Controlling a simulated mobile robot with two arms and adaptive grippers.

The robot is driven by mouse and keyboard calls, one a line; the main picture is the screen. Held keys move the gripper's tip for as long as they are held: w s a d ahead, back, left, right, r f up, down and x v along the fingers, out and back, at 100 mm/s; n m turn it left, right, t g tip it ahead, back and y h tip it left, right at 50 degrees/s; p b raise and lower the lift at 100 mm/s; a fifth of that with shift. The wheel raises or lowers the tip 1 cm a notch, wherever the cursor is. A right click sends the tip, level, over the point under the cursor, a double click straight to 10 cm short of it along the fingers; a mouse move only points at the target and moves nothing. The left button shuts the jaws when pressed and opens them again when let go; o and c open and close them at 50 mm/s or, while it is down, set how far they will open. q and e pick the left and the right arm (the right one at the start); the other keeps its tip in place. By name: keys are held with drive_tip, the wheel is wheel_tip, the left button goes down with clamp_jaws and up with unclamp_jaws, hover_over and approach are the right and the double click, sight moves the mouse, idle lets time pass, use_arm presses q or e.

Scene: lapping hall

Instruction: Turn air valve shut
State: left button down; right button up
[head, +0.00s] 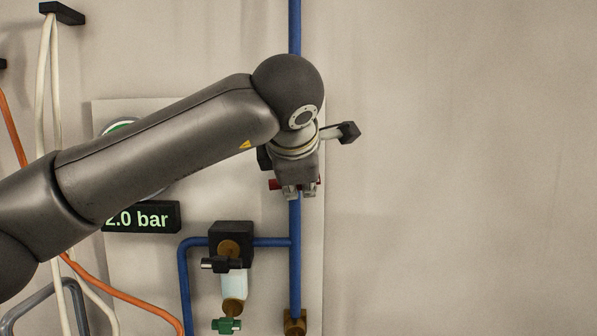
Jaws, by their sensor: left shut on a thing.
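My left gripper (298,190) is in front of the vertical blue air pipe (295,225), its fingers pointing down in the picture. It is shut on the red valve handle (273,184). Only small red parts of the handle show beside the fingers; the valve body is hidden behind the gripper and wrist. I cannot tell how far the handle is turned. A black display (152,218) reads "2.0 bar", its left end partly covered by my left arm. My right gripper is not in view.
A filter unit with a black block (231,242), a clear bowl (234,285) and a green drain tap (226,325) is on a blue side pipe. A round gauge (122,126) is mostly hidden by my arm. Orange and white hoses (43,85) hang at left. The right wall is bare.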

use_arm(q)
drive_tip(key=shift+m+y, duration=0.3)
drive_tip(key=shift+m, duration=0.1)
drive_tip(key=shift+p, duration=0.3)
drive_tip(key=c, duration=1.4)
unclamp_jaws()
drive_tip(key=shift+c, duration=0.2)
drive_tip(key=shift+o, duration=0.3)
drive_tip(key=v, duration=1.2)
drive_tip(key=shift+d, duration=0.2)
drive_tip(key=shift+f, duration=0.1)
